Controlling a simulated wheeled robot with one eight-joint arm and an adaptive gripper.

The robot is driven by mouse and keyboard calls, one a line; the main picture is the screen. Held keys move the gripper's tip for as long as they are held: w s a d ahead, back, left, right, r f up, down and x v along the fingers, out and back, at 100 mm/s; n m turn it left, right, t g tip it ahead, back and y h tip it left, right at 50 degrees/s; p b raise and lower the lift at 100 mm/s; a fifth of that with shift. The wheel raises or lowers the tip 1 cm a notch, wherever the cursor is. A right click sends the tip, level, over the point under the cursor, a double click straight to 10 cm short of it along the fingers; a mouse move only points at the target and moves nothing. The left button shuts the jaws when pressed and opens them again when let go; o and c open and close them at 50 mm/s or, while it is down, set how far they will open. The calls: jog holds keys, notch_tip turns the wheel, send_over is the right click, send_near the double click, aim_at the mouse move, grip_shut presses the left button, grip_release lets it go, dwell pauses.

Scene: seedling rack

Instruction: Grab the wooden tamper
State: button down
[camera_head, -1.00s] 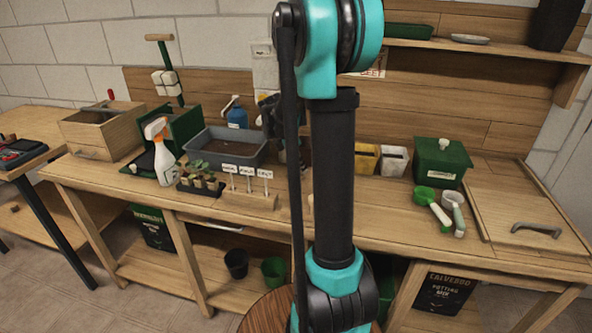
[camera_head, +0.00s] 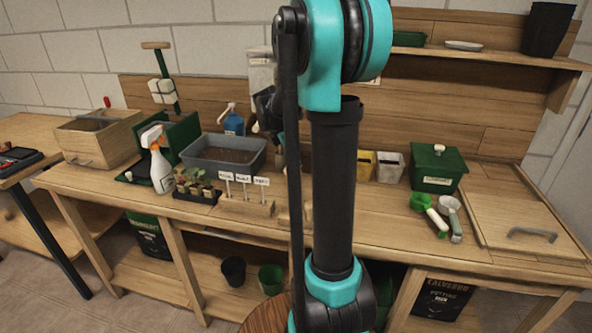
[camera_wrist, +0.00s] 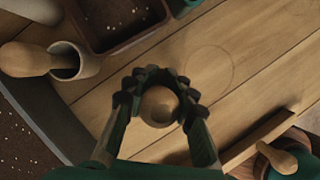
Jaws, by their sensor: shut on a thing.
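In the wrist view, my gripper (camera_wrist: 158,98) is shut on the wooden tamper (camera_wrist: 158,106), with its dark fingers on both sides of the round, pale wooden knob. The knob is seen from above, so the tamper's lower part is hidden beneath it. I cannot tell whether its base touches the bench. In the head view, my arm covers most of the gripper and the tamper.
The wrist view shows a wooden handle (camera_wrist: 25,59) leaning in a beige pot (camera_wrist: 85,66), a brown tray (camera_wrist: 112,42), and another wooden-handled thing (camera_wrist: 278,158). The bench has a green box (camera_head: 438,168), scoops (camera_head: 452,212), a spray bottle (camera_head: 158,165) and seedlings (camera_head: 192,183).

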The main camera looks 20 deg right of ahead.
notch_tip(320, 180, up, 16)
jog(key=shift+f, duration=0.2)
dwell(0.4)
jog(key=c, duration=1.9)
grip_release()
grip_shut()
